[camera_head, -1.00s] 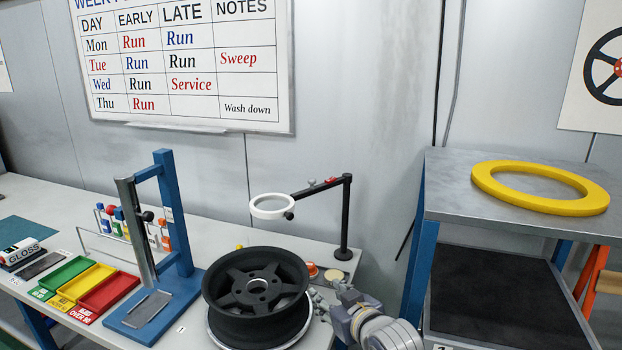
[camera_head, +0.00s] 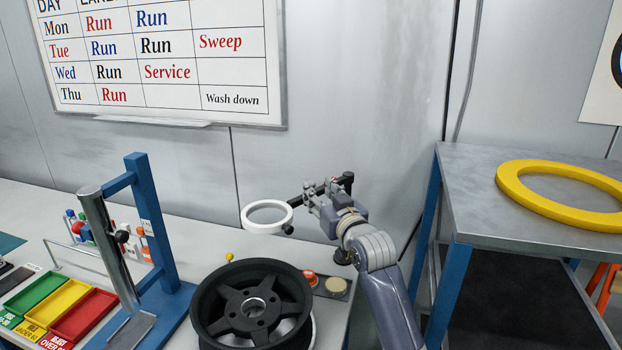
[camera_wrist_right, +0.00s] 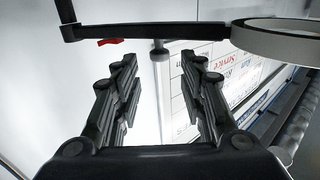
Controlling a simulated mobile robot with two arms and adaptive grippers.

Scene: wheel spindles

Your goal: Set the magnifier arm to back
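The magnifier has a white ring lens (camera_head: 267,217) at the end of a black horizontal arm (camera_head: 298,200) on a black upright post. In the head view the ring points left from the post. My right gripper (camera_head: 312,190) is at the arm and hides part of it and most of the post. In the right wrist view my right gripper (camera_wrist_right: 160,78) is open with nothing between its fingers. The magnifier arm (camera_wrist_right: 170,32) crosses just beyond the fingertips there, with a red piece below it and the ring (camera_wrist_right: 285,40) at right. I cannot tell whether they touch. My left gripper is not in view.
A black wheel (camera_head: 252,305) stands on the bench in front of the magnifier. A blue stand (camera_head: 150,215) and coloured trays (camera_head: 62,300) are at left. A grey shelf (camera_head: 480,205) with a yellow ring (camera_head: 560,198) is at right. The wall is close behind.

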